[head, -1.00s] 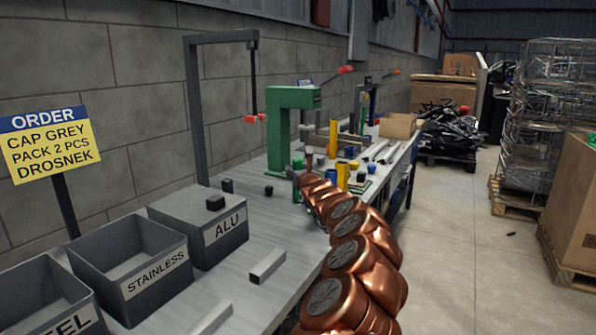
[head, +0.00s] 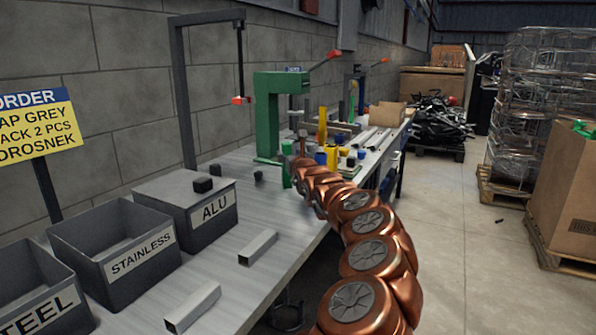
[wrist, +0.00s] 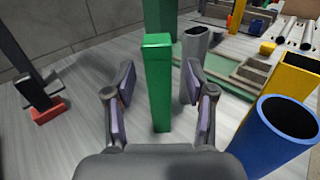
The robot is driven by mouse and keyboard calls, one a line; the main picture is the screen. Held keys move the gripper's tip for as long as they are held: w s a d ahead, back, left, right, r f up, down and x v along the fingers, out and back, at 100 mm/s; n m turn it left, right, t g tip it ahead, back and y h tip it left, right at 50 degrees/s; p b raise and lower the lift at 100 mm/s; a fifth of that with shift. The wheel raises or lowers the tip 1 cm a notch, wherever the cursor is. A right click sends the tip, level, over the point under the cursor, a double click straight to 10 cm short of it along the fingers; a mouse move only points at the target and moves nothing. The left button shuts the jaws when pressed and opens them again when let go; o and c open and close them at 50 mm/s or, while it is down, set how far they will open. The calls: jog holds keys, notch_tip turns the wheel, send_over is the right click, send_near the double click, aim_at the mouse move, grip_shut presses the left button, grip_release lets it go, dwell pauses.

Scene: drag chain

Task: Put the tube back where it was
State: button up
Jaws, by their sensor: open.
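My gripper (wrist: 160,80) is open, low over the workbench. An upright green square bar (wrist: 158,85) shows between its two fingers, with a gap on each side; in the head view it (head: 286,178) is just left of my gripper (head: 300,165). A round grey tube (wrist: 195,62) stands upright behind the right finger, which partly covers it. A yellow tube (wrist: 285,78) and a blue tube (wrist: 275,135) stand to the right. Two grey square tubes lie on the bench front, one (head: 258,247) beside the ALU bin and one (head: 193,307) nearer. Which tube the task means cannot be told.
A green press (head: 267,120) stands behind my gripper. Grey bins labelled ALU (head: 213,210), STAINLESS (head: 141,263) and STEEL (head: 37,309) line the bench at left. A red-ended part (wrist: 48,112) is left of the fingers.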

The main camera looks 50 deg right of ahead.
jog(key=b+v, duration=0.8)
jog(key=b, duration=0.2)
jog(key=shift+s+a+f, duration=0.15)
jog(key=shift+s+f, duration=0.05)
dwell(0.5)
dwell(0.5)
